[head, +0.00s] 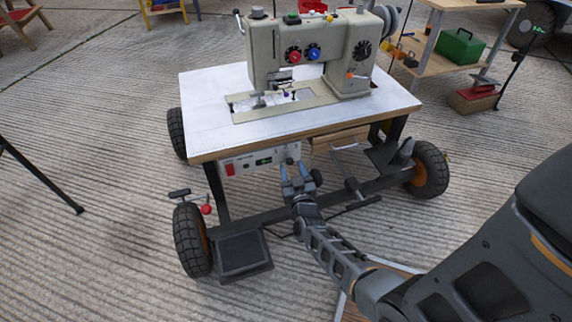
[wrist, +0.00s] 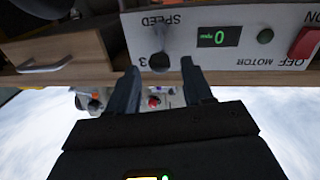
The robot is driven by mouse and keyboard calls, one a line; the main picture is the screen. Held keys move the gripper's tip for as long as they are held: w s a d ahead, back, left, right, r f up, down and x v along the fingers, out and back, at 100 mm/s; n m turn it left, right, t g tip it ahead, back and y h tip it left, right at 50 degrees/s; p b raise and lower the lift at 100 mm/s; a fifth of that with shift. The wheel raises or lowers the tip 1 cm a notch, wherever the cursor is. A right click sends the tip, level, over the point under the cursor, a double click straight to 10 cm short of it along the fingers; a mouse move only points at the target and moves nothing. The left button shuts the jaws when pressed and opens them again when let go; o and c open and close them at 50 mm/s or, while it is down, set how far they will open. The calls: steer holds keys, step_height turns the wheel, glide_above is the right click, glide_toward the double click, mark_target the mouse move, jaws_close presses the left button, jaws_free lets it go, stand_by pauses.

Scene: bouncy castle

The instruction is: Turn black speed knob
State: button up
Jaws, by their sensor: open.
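The black speed knob (wrist: 160,62) sits on the white control panel (wrist: 270,22) under the word SPEED, which reads upside down in the wrist view. My gripper (wrist: 159,68) is open, and in the wrist view the knob appears between its two fingertips. Whether the fingers touch the knob, I cannot tell. In the head view my gripper (head: 293,168) is at the right end of the panel (head: 240,163), below the table's front edge. The knob is not clear there.
A drawer handle (wrist: 46,66) is near. The sewing machine (head: 310,50) stands on the white wheeled table (head: 210,95). A foot pedal (head: 243,254) sits below.

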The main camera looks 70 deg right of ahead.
mark_target(290, 161)
steer(key=shift+b+x, duration=0.5)
steer(key=shift+x, duration=1.55)
steer(key=shift+c, duration=0.2)
jaws_close()
